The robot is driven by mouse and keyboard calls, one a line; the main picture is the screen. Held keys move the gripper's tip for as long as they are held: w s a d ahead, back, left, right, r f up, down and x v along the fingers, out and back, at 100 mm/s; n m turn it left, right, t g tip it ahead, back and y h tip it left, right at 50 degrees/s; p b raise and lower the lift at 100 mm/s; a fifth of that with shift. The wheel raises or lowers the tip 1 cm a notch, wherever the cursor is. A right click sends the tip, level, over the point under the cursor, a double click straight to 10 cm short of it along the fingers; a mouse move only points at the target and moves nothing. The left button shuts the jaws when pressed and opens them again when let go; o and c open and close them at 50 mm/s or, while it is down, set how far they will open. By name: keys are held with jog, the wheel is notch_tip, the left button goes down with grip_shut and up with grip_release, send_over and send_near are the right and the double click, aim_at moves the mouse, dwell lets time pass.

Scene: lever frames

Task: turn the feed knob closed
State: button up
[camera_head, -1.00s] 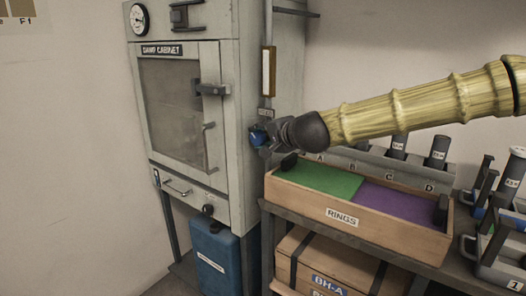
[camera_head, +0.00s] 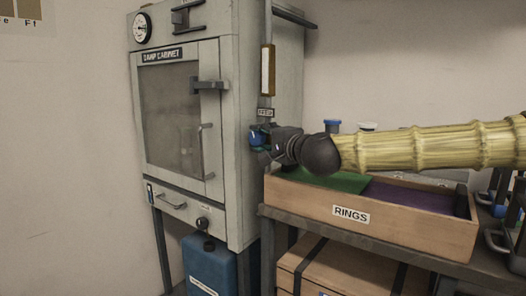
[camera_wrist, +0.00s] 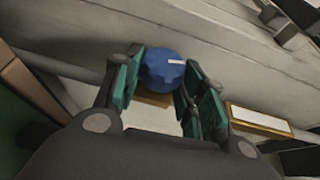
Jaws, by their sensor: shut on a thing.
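The feed knob is a blue, lobed knob with a pale mark on its face. It sits on the right side of the grey damp cabinet (camera_head: 230,150), under a small label (camera_head: 265,112). In the head view the knob (camera_head: 257,137) shows just past my fingertips. In the wrist view the knob (camera_wrist: 166,72) sits between the two teal-padded fingers, its pale mark near the top. My gripper (camera_head: 266,142) is shut on the knob, reaching in from the right. It also shows in the wrist view (camera_wrist: 163,86). Part of the knob's sides is hidden by the fingers.
A wooden RINGS box (camera_head: 400,222) with green and purple areas stands on the bench below my arm. A sight gauge (camera_head: 267,70) runs up the cabinet side above the knob. A blue container (camera_head: 210,262) stands under the cabinet.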

jog(key=shift+f+y+b, duration=0.15)
jog(key=shift+y+b, duration=0.15)
jog(key=shift+b, duration=0.35)
jog(key=o, duration=0.7)
jog(key=shift+o, duration=0.2)
jog(key=shift+s+d, duration=0.1)
jog(key=v, duration=1.1)
jog(key=shift+s+d+f, duration=0.1)
jog(key=shift+s+f, duration=0.05)
jog(key=shift+s, duration=0.25)
